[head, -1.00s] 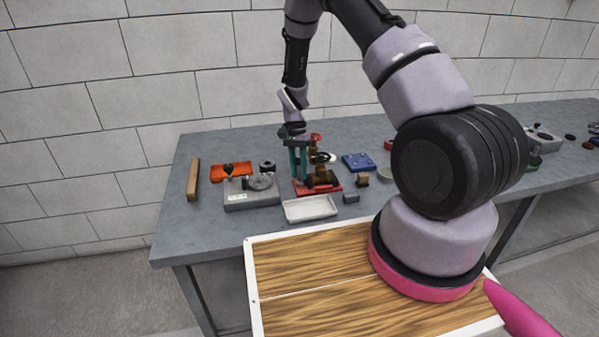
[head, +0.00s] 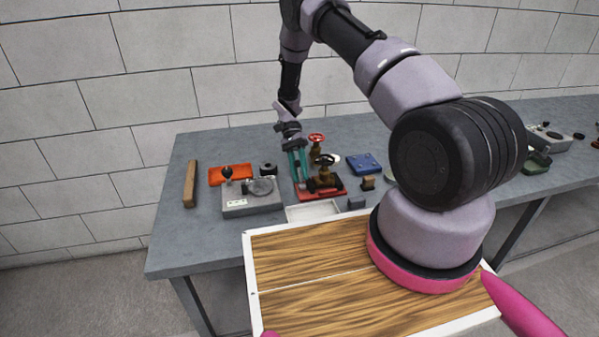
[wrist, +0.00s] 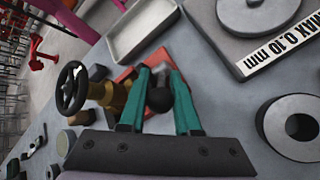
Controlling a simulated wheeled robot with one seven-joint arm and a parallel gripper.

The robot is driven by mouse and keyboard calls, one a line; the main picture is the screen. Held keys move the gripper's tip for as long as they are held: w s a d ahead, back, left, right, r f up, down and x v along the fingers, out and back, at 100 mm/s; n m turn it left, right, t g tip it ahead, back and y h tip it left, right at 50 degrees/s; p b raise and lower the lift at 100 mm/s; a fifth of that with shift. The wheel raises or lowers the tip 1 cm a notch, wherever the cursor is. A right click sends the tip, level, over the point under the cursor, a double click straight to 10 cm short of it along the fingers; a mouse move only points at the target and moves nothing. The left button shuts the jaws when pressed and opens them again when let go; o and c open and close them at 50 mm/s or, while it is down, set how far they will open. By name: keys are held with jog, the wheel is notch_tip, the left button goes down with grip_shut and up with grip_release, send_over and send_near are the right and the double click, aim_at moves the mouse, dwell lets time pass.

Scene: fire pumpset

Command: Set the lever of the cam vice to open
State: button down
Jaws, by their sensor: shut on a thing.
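My gripper (head: 301,180) has teal fingers and reaches down at the left side of a red-based fixture (head: 334,190) on the bench. In the wrist view, the fingers (wrist: 158,90) are closed around a black ball knob (wrist: 160,97), which looks like the end of the cam vice's lever. The red base (wrist: 126,75) shows beyond the fingertips. The lever's rod and the vice jaws are hidden by the fingers, so the lever's angle cannot be read.
A brass valve (wrist: 112,97) with a black handwheel (wrist: 74,88) stands close beside the fingers. A red handwheel (head: 316,137) is behind. A pale tray (head: 312,211) lies in front. A grey gauge block (head: 250,207) and a ring (wrist: 270,125) are to the left in the head view.

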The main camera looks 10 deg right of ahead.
dwell(0.3)
jog(key=c, duration=0.6)
grip_release()
jog(key=v, duration=1)
jog(key=shift+w+r, duration=0.2)
jog(key=shift+w, duration=0.15)
